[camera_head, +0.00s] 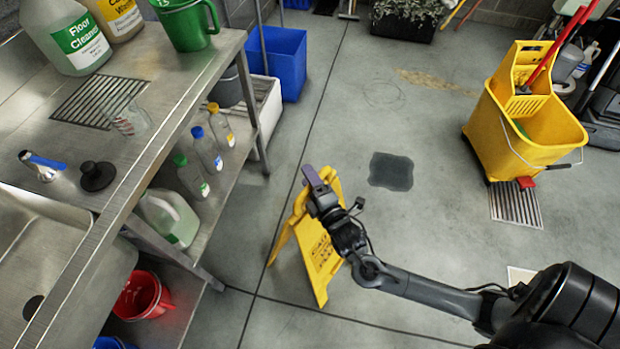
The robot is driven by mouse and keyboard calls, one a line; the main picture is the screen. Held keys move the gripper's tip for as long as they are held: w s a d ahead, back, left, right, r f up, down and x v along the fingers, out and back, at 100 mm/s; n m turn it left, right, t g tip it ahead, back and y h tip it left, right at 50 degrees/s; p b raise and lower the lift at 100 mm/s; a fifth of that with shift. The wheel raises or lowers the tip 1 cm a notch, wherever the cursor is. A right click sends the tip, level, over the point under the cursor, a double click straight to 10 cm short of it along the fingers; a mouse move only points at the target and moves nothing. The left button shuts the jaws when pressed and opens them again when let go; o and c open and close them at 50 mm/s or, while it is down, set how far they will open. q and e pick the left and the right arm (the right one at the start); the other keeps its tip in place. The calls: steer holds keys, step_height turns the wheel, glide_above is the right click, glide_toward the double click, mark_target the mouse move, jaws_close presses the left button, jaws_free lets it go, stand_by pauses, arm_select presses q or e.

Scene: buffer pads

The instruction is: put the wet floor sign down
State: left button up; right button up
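The yellow wet floor sign (321,262) is in the middle of the head view, with its two panels spread apart. Its lower edge is near the dark floor lines; I cannot tell whether it touches the floor. My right gripper (313,178) is at the top of the sign and covers part of it. One purple finger shows along the left of the sign's top. The other finger is hidden or merged with it, so its grip is unclear. My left gripper is not in view.
A metal sink counter (150,105) with bottles runs along the left. A yellow mop bucket (525,125) stands at the upper right beside a floor drain (515,204). A dark square patch (391,171) lies on the floor right of the sign. The floor around it is open.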

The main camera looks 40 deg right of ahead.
steer(key=shift+r, duration=0.25)
steer(key=shift+s+r, duration=0.1)
steer(key=shift+s, duration=0.15)
steer(key=s+a+f+m+g+y+p, duration=0.1)
steer(key=s+a+m+g, duration=0.3)
steer(key=s, duration=0.6)
steer(key=s+a+f+m+g+y+p, duration=0.2)
steer(key=s+a+m+g+y, duration=0.1)
steer(key=s+m+g, duration=0.6)
steer(key=shift+s+a+g+p, duration=0.35)
steer(key=shift+s+a+g, duration=0.25)
steer(key=shift+s, duration=0.45)
steer(key=shift+a+r, duration=0.1)
steer(key=shift+r, duration=0.05)
